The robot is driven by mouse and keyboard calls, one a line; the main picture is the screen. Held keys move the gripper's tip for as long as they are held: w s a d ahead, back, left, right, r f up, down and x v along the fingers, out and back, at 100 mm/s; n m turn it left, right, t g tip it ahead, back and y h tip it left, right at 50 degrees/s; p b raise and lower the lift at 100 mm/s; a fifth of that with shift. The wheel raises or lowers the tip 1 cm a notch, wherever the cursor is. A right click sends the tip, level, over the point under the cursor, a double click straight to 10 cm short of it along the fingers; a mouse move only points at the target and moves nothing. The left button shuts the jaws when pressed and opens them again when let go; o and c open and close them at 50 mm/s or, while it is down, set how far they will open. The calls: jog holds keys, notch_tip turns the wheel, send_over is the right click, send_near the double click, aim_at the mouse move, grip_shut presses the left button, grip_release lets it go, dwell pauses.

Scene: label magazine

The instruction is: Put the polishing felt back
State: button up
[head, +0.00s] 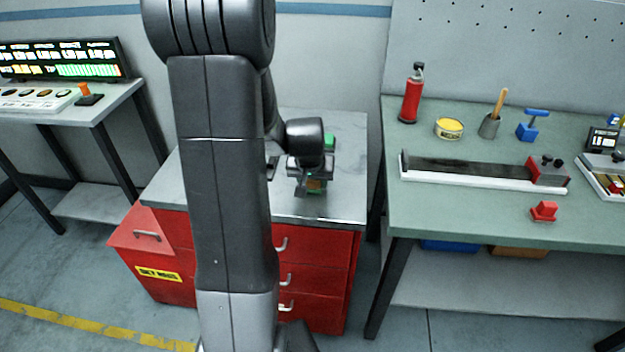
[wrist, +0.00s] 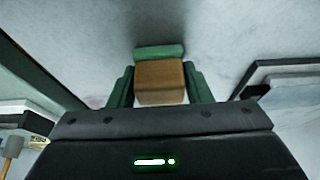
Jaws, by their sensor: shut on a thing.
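My gripper (wrist: 159,87) is shut on a brown block, which I take to be the polishing felt (wrist: 160,80). In the wrist view the block sits between two green fingers, and a green bar (wrist: 158,51) shows at its far side. I cannot tell whether that bar is part of the block. In the head view my gripper (head: 313,184) is over the grey top of the red drawer cabinet (head: 345,207), with a bit of the brown block showing below it. My arm hides much of the cabinet top. Contact with the top cannot be told.
A green piece (head: 329,141) shows behind my gripper. The green workbench (head: 470,228) at right bears a red extinguisher (head: 411,98), a yellow tin (head: 449,129), a long dark-and-white track (head: 470,176) and a red block (head: 544,211). A red bin (head: 150,245) is on the cabinet's left.

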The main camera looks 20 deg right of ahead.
jog(key=o, duration=1)
jog(key=shift+f, duration=0.1)
jog(key=shift+c, duration=0.2)
jog(key=shift+r, duration=0.3)
jog(key=v, duration=1.1)
jog(key=shift+r, duration=0.35)
jog(key=shift+s+a+f, duration=0.1)
jog(key=x, duration=1.2)
jog(key=shift+r, duration=0.5)
